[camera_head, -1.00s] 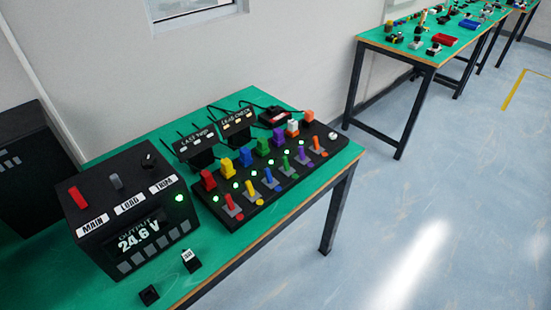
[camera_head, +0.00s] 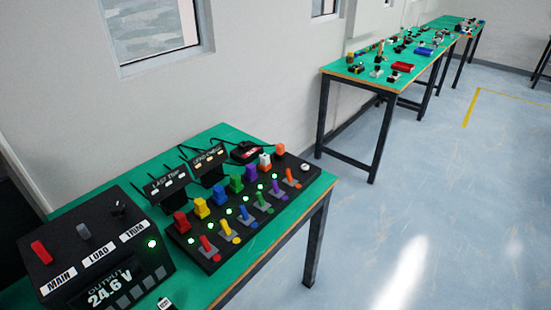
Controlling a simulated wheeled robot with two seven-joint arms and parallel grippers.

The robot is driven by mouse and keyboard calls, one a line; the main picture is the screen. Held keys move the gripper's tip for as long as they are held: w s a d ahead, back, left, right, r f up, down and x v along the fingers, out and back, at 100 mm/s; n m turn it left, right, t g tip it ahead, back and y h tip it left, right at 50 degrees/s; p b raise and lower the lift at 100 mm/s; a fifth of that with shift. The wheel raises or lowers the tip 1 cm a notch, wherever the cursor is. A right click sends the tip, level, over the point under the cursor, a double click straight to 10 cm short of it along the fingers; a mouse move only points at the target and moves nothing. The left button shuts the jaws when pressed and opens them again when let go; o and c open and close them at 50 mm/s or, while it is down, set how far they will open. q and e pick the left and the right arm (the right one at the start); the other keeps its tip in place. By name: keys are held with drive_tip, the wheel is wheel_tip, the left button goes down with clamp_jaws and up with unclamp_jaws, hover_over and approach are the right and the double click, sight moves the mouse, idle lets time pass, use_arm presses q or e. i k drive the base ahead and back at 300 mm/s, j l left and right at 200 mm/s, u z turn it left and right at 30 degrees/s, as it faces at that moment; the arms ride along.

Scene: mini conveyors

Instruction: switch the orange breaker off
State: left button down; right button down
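The orange breaker lever (camera_head: 291,176) is the rightmost of a row of coloured levers on the black breaker panel (camera_head: 215,262). It stands tilted on a grey mount, and a small orange dot is beside it. Green lights glow along the row, one just left of the orange lever. Whether the orange lever is on or off is too small to tell for certain. Neither of my grippers is in view.
A black power unit (camera_head: 95,262) reading 24.6 V stands at the left with a red lever. Two small black displays (camera_head: 165,187) and a red-black device (camera_head: 247,151) sit behind the panel. The green table (camera_head: 322,190) ends right of the panel. Open floor lies to the right.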

sight(288, 171)
drive_tip(key=i+l+u, duration=0.45)
drive_tip(key=i+l, duration=0.2)
drive_tip(key=i+l+u, duration=0.2)
drive_tip(key=i+l, duration=0.15)
drive_tip(key=i+l+u, duration=0.2)
drive_tip(key=l, duration=0.35)
drive_tip(key=i+l+u, duration=0.2)
drive_tip(key=l, duration=0.3)
drive_tip(key=i, duration=0.1)
